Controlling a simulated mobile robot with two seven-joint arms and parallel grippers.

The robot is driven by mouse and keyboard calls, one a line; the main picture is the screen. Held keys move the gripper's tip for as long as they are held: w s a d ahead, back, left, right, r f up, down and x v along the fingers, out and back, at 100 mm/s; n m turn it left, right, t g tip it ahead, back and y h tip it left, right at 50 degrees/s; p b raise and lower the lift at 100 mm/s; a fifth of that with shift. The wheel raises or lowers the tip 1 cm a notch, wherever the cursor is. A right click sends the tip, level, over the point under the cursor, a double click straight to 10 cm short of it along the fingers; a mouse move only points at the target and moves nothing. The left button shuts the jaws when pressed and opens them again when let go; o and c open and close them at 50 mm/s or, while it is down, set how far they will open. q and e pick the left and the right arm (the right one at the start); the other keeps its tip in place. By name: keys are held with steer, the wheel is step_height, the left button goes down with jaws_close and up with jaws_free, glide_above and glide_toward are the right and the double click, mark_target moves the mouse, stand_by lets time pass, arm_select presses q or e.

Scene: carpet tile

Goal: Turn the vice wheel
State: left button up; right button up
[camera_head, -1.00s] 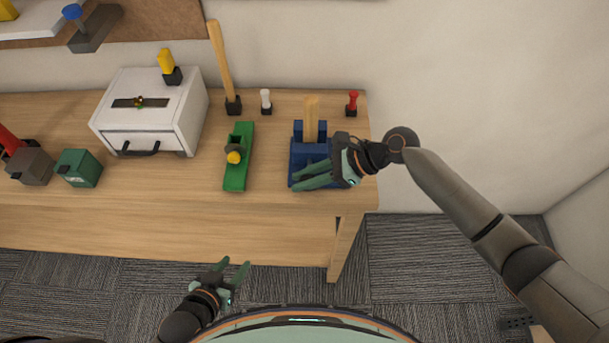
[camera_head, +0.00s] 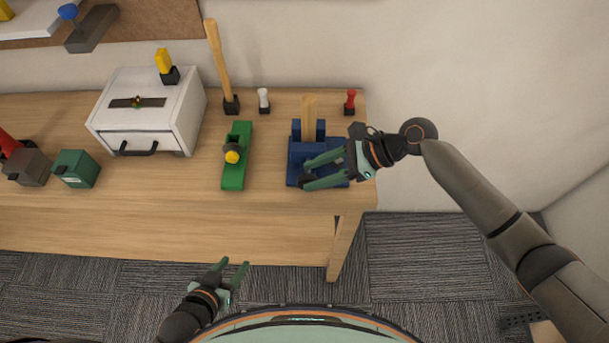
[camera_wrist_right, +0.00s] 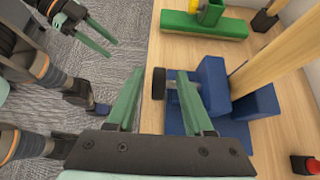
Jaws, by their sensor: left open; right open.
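The blue vice (camera_head: 297,148) stands at the right end of the workbench, with a wooden piece (camera_head: 309,112) upright in it. In the right wrist view the vice (camera_wrist_right: 213,85) has a dark round wheel (camera_wrist_right: 159,84) on a short grey shaft. My right gripper (camera_head: 306,174) is open over the front of the vice. In the right wrist view the wheel shows between the fingertips of this gripper (camera_wrist_right: 160,78); I cannot tell whether they touch it. My left gripper (camera_head: 233,266) is open and empty in front of the bench, over the carpet.
A green tool with a yellow knob (camera_head: 236,170) lies left of the vice. Behind stand a red-handled tool (camera_head: 350,102), a white one (camera_head: 263,100) and a long wooden handle (camera_head: 220,65). A white drawer box (camera_head: 150,110) is further left. The bench front is clear.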

arm_select(q)
steer(key=shift+f, duration=0.15)
arm_select(e)
steer(key=v, duration=0.9)
